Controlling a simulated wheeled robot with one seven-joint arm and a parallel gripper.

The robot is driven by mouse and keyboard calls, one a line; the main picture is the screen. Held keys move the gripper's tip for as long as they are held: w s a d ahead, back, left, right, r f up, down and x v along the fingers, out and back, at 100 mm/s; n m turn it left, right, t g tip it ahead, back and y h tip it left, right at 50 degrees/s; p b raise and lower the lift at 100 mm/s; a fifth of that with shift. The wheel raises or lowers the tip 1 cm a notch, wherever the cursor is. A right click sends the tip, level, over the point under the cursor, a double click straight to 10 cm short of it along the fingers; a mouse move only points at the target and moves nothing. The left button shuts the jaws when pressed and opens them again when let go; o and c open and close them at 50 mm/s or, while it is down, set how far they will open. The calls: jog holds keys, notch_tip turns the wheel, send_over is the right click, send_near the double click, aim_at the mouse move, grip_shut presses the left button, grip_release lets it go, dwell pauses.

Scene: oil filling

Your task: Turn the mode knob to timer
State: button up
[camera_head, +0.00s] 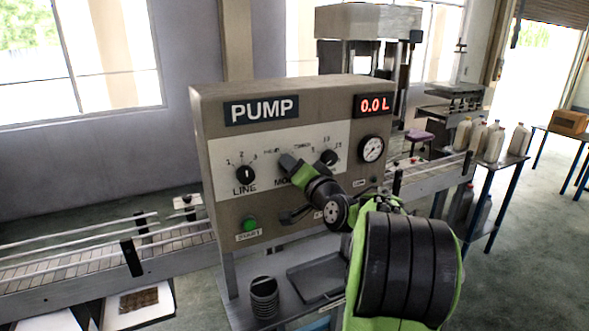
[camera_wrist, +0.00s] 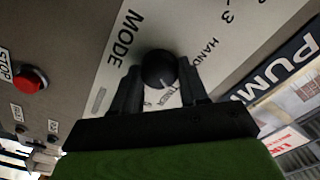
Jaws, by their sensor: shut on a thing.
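The pump panel (camera_head: 222,150) stands in the middle of the head view, with a display reading 0.0 L (camera_head: 374,105). My gripper (camera_head: 291,165) is at the panel front and hides the mode knob there. In the wrist view the round black mode knob (camera_wrist: 158,68) sits between the two fingers of my gripper (camera_wrist: 159,86), which are shut on it. The MODE label (camera_wrist: 124,38) is left of the knob and HAND (camera_wrist: 208,51) is right of it. A light pointer mark on the knob faces down, towards the partly covered TIMER label (camera_wrist: 173,94).
The line knob (camera_head: 244,174) and another black knob (camera_head: 329,157) flank the mode knob. A green start button (camera_head: 250,224) is below left; a red stop button (camera_wrist: 30,80) shows in the wrist view. Stacked black cups (camera_head: 264,297) stand below the panel.

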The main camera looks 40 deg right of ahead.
dwell(0.3)
jog(key=o, duration=1.1)
jog(key=shift+c, duration=0.2)
jog(key=b+v, duration=0.4)
jog(key=v, duration=1.2)
jog(key=shift+b, duration=0.35)
jog(key=shift+w, duration=0.1)
